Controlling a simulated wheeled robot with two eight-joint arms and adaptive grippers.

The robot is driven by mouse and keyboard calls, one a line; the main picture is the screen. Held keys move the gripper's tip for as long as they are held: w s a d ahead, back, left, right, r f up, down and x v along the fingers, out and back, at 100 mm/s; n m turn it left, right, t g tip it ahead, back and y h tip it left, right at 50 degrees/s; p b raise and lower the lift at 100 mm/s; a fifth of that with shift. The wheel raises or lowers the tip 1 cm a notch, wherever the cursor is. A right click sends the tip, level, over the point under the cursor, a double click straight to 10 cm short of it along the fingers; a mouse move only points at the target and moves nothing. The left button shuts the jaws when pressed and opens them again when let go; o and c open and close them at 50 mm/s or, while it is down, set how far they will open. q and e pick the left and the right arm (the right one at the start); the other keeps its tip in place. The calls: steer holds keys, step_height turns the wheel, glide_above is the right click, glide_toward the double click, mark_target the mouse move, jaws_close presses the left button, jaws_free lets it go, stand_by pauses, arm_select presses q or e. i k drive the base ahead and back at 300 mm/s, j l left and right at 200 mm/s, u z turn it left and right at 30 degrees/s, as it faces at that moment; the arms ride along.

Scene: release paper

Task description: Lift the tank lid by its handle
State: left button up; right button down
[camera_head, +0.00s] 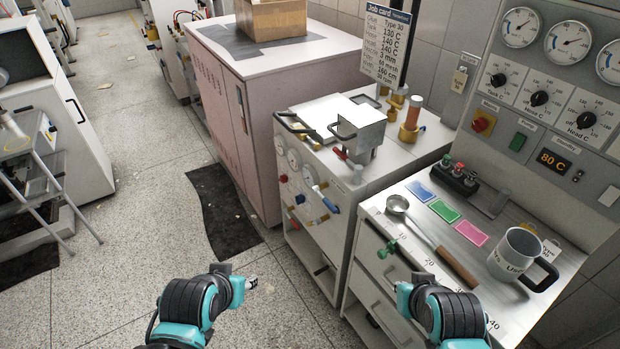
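A flat white plate (322,114), which looks like the tank lid, lies on top of the white machine cabinet (330,168). A dark handle (290,122) sticks out at its left edge. Beside it stands a bright metal box (362,118) with its own dark handle (342,130); I cannot tell for certain which of the two is the lid. My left gripper (251,283) is low over the floor, well short of the cabinet. My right gripper (402,292) is low in front of the drawer bench. Both are apart from the handles, and their finger openings do not show clearly.
The bench (500,300) at right holds a ladle (435,240), a white mug (520,258) and coloured cards. A control panel (560,100) rises behind it. A pink cabinet (235,110) stands behind the machine. The floor (130,220) at left is open.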

mark_target(315, 115)
steer(key=i+j, duration=0.4)
steer(key=i, duration=0.15)
steer(key=i+j, duration=0.4)
steer(key=i, duration=0.2)
